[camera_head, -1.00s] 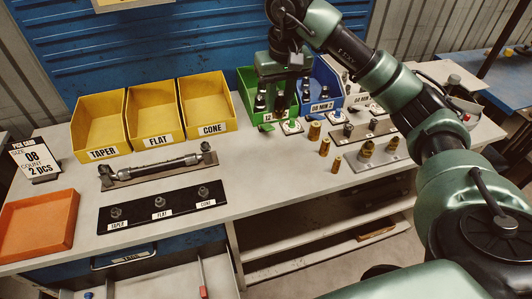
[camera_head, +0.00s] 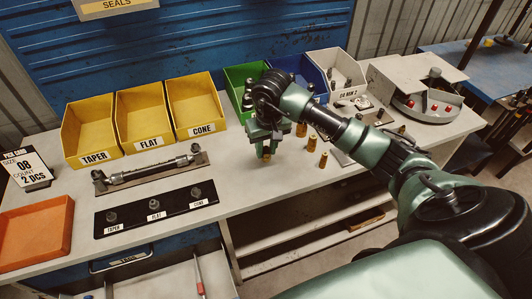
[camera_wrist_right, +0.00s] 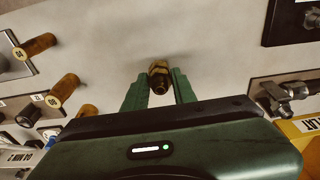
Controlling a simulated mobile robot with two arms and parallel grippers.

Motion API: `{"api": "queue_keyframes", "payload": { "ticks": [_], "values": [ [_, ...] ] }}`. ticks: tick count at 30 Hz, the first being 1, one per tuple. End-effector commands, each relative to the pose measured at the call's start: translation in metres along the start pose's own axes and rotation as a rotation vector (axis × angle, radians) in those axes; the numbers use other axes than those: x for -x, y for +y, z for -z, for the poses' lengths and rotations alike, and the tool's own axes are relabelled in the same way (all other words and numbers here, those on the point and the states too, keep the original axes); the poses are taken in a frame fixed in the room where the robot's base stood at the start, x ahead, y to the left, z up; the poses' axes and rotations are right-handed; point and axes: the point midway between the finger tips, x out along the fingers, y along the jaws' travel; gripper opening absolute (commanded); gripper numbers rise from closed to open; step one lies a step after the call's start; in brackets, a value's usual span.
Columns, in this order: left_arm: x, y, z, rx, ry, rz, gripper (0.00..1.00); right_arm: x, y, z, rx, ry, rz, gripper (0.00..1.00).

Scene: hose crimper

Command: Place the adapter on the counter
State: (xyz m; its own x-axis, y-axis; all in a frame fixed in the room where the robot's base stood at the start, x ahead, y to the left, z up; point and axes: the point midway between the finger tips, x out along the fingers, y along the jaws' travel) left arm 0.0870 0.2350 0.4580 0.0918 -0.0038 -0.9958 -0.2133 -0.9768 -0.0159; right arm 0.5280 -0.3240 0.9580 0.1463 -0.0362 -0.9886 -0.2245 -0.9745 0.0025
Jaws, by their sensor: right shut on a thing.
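The adapter (camera_wrist_right: 159,77), a small brass fitting with a dark open end, sits between the two fingers of my right gripper (camera_wrist_right: 160,88) in the right wrist view. In the head view my right gripper (camera_head: 266,147) points down over the bare counter (camera_head: 243,183), in front of the green bin. The adapter's brass tip (camera_head: 267,155) shows just below the fingers, close to the counter top. I cannot tell whether it touches the counter. My left gripper is not in view.
Brass sleeves (camera_head: 312,144) stand just right of the gripper. The rail with a hose assembly (camera_head: 152,172) and the black TAPER, FLAT, CONE board (camera_head: 155,208) lie to its left. Yellow bins (camera_head: 142,115) and a green bin (camera_head: 238,77) stand behind. Bare counter lies in front.

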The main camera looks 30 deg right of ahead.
Motion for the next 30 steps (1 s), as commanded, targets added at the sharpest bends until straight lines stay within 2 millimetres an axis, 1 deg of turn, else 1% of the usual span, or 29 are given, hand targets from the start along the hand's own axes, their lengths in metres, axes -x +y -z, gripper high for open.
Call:
{"api": "queue_keyframes", "payload": {
  "ticks": [3, 6, 13, 17, 18, 19, 20, 30],
  "values": [
    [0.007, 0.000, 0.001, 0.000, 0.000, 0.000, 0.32, -0.018, -0.001, -0.004, -0.001, -0.005, 0.002, 0.00],
    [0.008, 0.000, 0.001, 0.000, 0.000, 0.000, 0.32, -0.027, -0.001, -0.005, 0.000, -0.002, 0.001, 0.00],
    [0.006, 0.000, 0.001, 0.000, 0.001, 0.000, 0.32, -0.028, 0.000, -0.004, 0.001, 0.000, 0.000, 0.00],
    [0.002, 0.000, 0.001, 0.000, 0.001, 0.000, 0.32, -0.032, 0.000, -0.004, 0.001, 0.001, 0.000, 0.00],
    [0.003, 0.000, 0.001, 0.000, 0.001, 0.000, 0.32, -0.031, 0.000, -0.004, 0.001, 0.000, 0.000, 0.35],
    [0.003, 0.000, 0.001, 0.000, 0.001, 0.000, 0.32, -0.030, 0.000, -0.004, 0.001, 0.000, 0.001, 0.43],
    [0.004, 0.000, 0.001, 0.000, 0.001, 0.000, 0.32, -0.030, 0.000, -0.005, 0.000, 0.000, 0.001, 0.48],
    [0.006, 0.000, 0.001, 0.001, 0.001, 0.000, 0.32, -0.029, -0.001, -0.004, 0.001, -0.001, 0.001, 0.48]
  ]
}}
